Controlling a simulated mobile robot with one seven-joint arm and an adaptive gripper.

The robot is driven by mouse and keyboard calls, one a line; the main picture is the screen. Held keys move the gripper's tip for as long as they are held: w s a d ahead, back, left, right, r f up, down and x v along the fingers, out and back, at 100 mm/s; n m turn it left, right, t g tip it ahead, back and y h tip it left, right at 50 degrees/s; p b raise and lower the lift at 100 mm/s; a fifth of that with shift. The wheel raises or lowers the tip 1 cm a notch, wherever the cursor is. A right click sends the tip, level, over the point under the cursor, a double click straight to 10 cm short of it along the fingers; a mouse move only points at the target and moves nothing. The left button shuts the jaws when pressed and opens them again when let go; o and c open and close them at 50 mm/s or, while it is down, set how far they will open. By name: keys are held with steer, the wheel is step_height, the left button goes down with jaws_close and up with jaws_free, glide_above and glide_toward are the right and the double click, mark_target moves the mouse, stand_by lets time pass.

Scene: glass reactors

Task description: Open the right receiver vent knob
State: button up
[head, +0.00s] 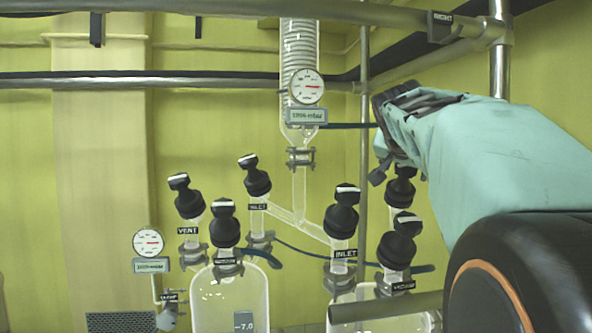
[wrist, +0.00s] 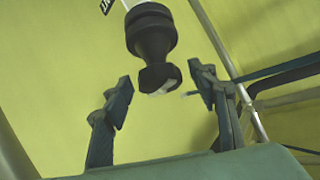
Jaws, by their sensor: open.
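The right receiver stands at the lower right in the head view. Its rear black knob (head: 400,188), at the vent position, is partly hidden behind my gripper and arm, and its label does not show. My gripper (head: 384,138) is above and slightly left of that knob. In the wrist view a black knob (wrist: 152,35) with a light-marked handle end points toward my gripper (wrist: 162,88). The handle end lies between the two open fingers in the picture, with gaps on both sides. Only part of a label shows above it. The fingers hold nothing.
The right receiver's inlet knob (head: 342,212) and vacuum knob (head: 399,240) stand close by. A glass condenser (head: 300,60) with a gauge (head: 306,87) hangs left of my gripper. Metal frame bars (head: 180,82) cross behind. The left receiver's vent knob (head: 186,197) is farther left.

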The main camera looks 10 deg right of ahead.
steer(key=shift+w+d+f, duration=0.25)
steer(key=shift+w+d, duration=0.15)
steer(key=shift+w, duration=0.1)
steer(key=c, duration=1.2)
steer(key=shift+n+t+b, duration=0.3)
steer(key=shift+n+b, duration=0.1)
steer(key=shift+n, duration=0.1)
